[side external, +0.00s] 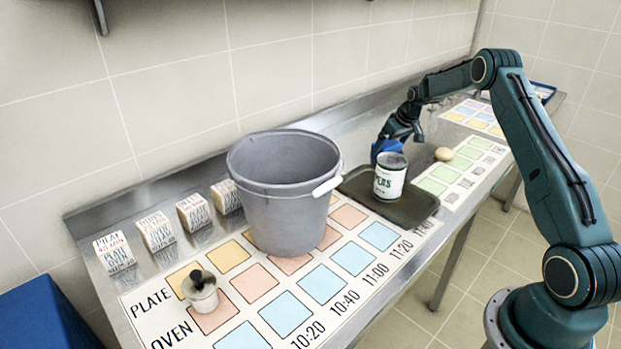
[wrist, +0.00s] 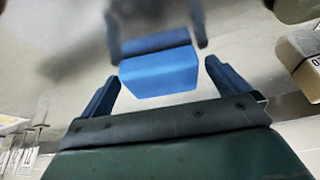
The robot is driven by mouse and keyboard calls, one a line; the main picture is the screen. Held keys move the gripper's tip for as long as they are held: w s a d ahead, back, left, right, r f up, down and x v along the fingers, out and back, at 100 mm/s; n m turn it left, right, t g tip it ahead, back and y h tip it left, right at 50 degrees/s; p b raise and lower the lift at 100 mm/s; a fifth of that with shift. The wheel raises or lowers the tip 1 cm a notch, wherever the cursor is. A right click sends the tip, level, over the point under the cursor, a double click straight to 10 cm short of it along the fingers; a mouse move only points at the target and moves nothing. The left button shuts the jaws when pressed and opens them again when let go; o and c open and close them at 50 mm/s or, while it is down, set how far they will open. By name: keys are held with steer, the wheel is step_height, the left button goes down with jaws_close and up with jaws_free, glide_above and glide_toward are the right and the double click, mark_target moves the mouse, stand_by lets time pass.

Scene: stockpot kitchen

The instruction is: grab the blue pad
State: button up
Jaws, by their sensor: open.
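The blue pad (wrist: 158,74) shows in the wrist view as a bright blue block. It lies between the tips of my open gripper (wrist: 162,70), with a visible gap to the right finger and little or no gap to the left one. I cannot tell whether a finger touches it. Its blurred reflection shows just above it in the steel. In the side view my gripper (side external: 387,146) is low behind the can, by the back of the counter. Blue shows there, but pad and fingers cannot be told apart.
A labelled can (side external: 390,178) stands on a dark tray (side external: 415,208) in front of my gripper. A large grey bucket (side external: 280,205) stands left of the tray. An egg-like object (side external: 444,154) lies to the right. Several labelled blocks (side external: 157,230) line the back left.

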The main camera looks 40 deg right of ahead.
mark_target(391, 145)
steer(key=shift+c, duration=0.4)
steer(key=c, duration=0.8)
steer(key=shift+r, duration=0.15)
step_height(391, 145, up, 20)
steer(key=shift+f, duration=0.15)
stand_by(0.4)
